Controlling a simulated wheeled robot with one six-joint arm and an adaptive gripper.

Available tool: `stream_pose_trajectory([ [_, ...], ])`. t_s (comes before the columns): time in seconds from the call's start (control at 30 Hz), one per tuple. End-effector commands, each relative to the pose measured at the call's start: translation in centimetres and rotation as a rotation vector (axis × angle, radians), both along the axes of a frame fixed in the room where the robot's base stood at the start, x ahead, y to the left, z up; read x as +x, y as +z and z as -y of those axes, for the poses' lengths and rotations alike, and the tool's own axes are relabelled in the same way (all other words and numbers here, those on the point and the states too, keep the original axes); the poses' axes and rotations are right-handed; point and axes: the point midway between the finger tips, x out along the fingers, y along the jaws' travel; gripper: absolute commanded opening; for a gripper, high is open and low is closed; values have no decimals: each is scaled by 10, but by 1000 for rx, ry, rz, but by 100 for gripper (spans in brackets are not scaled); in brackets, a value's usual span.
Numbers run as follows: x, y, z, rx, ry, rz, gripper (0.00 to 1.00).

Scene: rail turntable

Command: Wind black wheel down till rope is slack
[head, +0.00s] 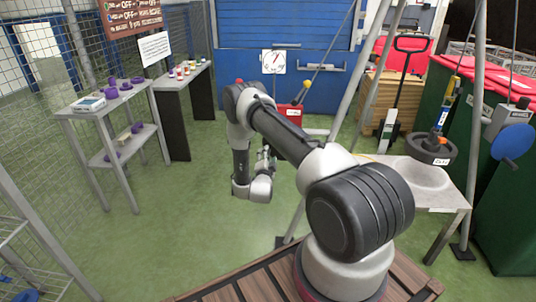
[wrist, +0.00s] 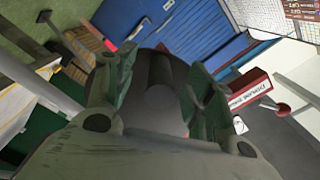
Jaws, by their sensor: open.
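A thick black wheel (head: 432,150) with a white label is at the right in the head view, by the back edge of a grey metal table (head: 395,172). An orange-and-blue fitting (head: 440,122) rises from its middle, with a yellow hook piece (head: 449,92) above. A thin rope runs upward from there. I cannot tell whether the wheel touches anything below. A blue disc (head: 512,145) on a grey housing (head: 507,117) is at the far right. My gripper (head: 265,162) is left of the table, away from the wheel. It is open (wrist: 160,75) in the wrist view.
Metal poles (head: 352,85) stand between my arm and the wheel. A red box (head: 290,113) with a lever stands behind my gripper. A green bin (head: 505,180) is at the right. Shelves (head: 100,115) with purple items stand left. The green floor between is clear.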

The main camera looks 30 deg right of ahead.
Motion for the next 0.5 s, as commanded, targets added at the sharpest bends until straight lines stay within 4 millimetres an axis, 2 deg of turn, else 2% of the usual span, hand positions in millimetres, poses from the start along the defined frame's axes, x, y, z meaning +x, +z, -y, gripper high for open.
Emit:
stream_pose_trajectory([
  [0.1,0,0,0,0,0,0,52],
  [0.4,0,0,0,0,0,0,0],
  [0.5,0,0,0,0,0,0,0],
])
